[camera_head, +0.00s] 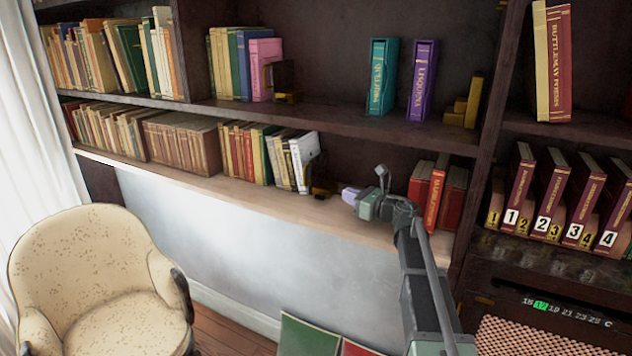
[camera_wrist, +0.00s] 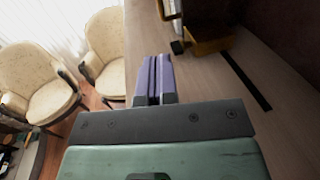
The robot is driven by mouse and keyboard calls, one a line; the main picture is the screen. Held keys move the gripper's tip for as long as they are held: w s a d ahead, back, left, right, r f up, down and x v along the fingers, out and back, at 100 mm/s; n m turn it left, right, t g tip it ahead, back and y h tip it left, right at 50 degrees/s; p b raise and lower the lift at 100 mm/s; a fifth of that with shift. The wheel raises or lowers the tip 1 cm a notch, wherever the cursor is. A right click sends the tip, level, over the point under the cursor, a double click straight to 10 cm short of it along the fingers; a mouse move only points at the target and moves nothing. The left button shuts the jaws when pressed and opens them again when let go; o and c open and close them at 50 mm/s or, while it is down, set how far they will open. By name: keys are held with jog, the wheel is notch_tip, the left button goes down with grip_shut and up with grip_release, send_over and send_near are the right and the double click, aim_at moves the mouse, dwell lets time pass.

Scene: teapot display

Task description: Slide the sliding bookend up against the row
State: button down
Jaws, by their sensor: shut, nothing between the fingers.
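The sliding bookend (camera_head: 321,191), small and dark brown-gold, sits low on the pale lower shelf, just right of the row of books (camera_head: 262,155). The row ends in a white book (camera_head: 301,163). I cannot tell whether bookend and row touch. In the wrist view the bookend (camera_wrist: 208,42) is at the top right, with a dark slot (camera_wrist: 246,80) in the shelf beside it. My gripper (camera_head: 346,195) is shut and empty, right of the bookend and apart from it. Its purple fingers (camera_wrist: 153,62) lie together in the wrist view, left of the bookend.
Red books (camera_head: 437,192) stand at the right end of the lower shelf. Above are teal (camera_head: 381,77) and purple (camera_head: 421,80) books, a gold stepped bookend (camera_head: 466,103), and a dark bookend (camera_head: 287,82) by a pink book. A cream armchair (camera_head: 95,280) stands below left.

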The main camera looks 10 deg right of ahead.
jog(key=x, duration=1.4)
jog(key=shift+w+a, duration=0.1)
jog(key=shift+a, duration=0.05)
